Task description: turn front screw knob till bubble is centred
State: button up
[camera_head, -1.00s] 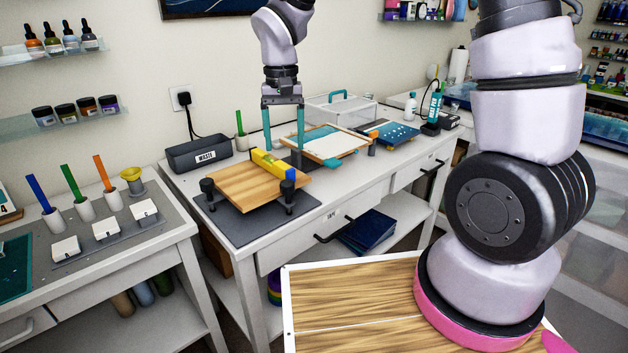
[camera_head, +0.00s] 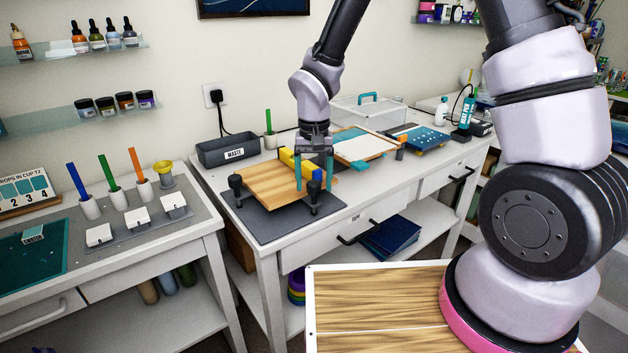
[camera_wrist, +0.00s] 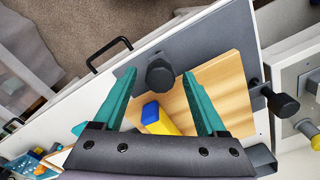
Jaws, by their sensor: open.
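A wooden board (camera_head: 262,184) sits on a dark grey base plate (camera_head: 270,228). A yellow level with a blue end (camera_head: 288,157) lies on the board; it shows partly in the wrist view (camera_wrist: 160,119). Its bubble cannot be made out. A black screw knob (camera_head: 314,190) stands at the board's front right corner, and another (camera_head: 235,184) at its left. My gripper (camera_head: 314,184) is open, pointing down, with its teal fingers on either side of the front right knob. In the wrist view that knob (camera_wrist: 160,74) shows between the fingertips (camera_wrist: 158,76). Contact cannot be told.
A waste bin (camera_head: 228,151) stands behind the board, left of a green stick in a white holder (camera_head: 269,140). A framed white panel (camera_head: 362,145) and a clear box (camera_head: 368,112) are behind and right. Another table with white blocks (camera_head: 136,218) stands left.

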grip_shut()
jog(key=shift+n, duration=0.3)
jog(key=n, duration=0.2)
jog(key=shift+w+n, duration=0.1)
jog(key=shift+n, duration=0.3)
jog(key=n, duration=0.4)
jog(key=shift+n, duration=0.3)
jog(key=n, duration=0.4)
jog(key=shift+r, duration=0.1)
jog(key=shift+w+n, duration=0.1)
jog(key=shift+n, duration=2.1)
